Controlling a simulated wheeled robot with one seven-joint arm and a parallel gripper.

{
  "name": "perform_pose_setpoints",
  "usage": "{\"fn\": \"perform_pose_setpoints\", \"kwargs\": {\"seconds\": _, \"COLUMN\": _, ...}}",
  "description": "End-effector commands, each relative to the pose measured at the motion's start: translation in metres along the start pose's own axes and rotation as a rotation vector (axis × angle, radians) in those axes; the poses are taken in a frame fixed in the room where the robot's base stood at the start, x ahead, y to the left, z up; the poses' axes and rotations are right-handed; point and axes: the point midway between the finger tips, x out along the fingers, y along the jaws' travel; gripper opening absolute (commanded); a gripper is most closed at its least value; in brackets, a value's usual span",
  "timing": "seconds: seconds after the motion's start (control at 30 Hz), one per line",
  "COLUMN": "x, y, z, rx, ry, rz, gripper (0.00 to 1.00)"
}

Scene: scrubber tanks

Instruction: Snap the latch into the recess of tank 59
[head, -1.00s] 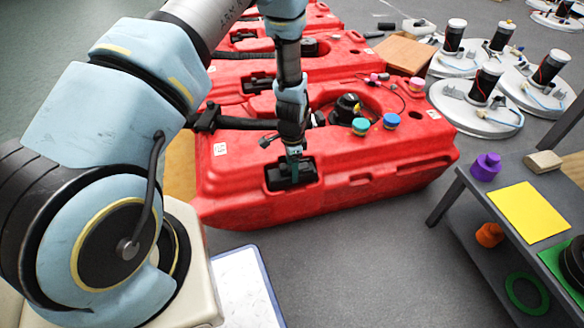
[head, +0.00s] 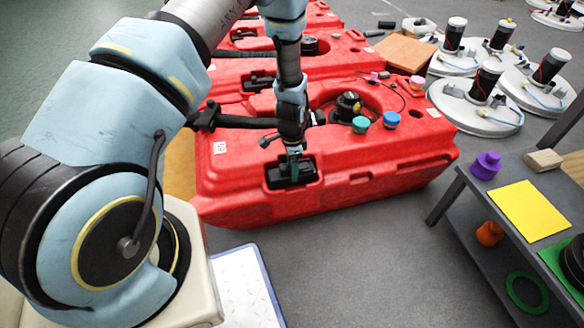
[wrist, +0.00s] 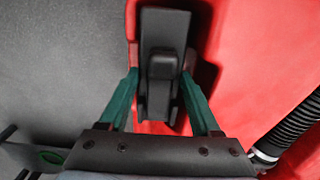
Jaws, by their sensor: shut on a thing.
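The nearest red tank (head: 350,170) lies across the middle of the head view, with a white label whose number is too small to read for certain. The black latch (head: 283,178) is at the rectangular recess (head: 313,163) in the tank's front left edge. In the wrist view the latch (wrist: 161,70) is a long dark block with a raised middle, lying over the red recess. My gripper (wrist: 158,92) has green fingers on both sides of the latch and is shut on it. In the head view my gripper (head: 293,157) points down at the recess. Whether the latch is fully seated is hidden.
More red tanks (head: 300,68) stand in a row behind. A dark table (head: 480,205) with a purple knob (head: 486,165) and yellow sheet (head: 530,210) is at right. White discs with black cylinders (head: 475,108) lie at the back right. Grey floor before the tank is free.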

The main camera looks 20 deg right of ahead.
Motion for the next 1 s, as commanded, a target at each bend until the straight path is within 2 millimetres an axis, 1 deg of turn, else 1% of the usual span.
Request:
{"fn": "perform_pose_setpoints", "kwargs": {"seconds": 0.6, "x": 0.0095, "y": -0.0001, "z": 0.0000, "rx": 0.000, "ry": 0.000, "rz": 0.000, "gripper": 0.00}}
{"fn": "perform_pose_setpoints", "kwargs": {"seconds": 0.87, "x": 0.0084, "y": -0.0002, "z": -0.0001, "rx": 0.000, "ry": 0.000, "rz": 0.000, "gripper": 0.00}}
{"fn": "perform_pose_setpoints", "kwargs": {"seconds": 0.9, "x": 0.0083, "y": -0.0002, "z": -0.0002, "rx": 0.000, "ry": 0.000, "rz": 0.000, "gripper": 0.68}}
{"fn": "perform_pose_setpoints", "kwargs": {"seconds": 1.0, "x": 0.0083, "y": -0.0002, "z": -0.0002, "rx": 0.000, "ry": 0.000, "rz": 0.000, "gripper": 0.79}}
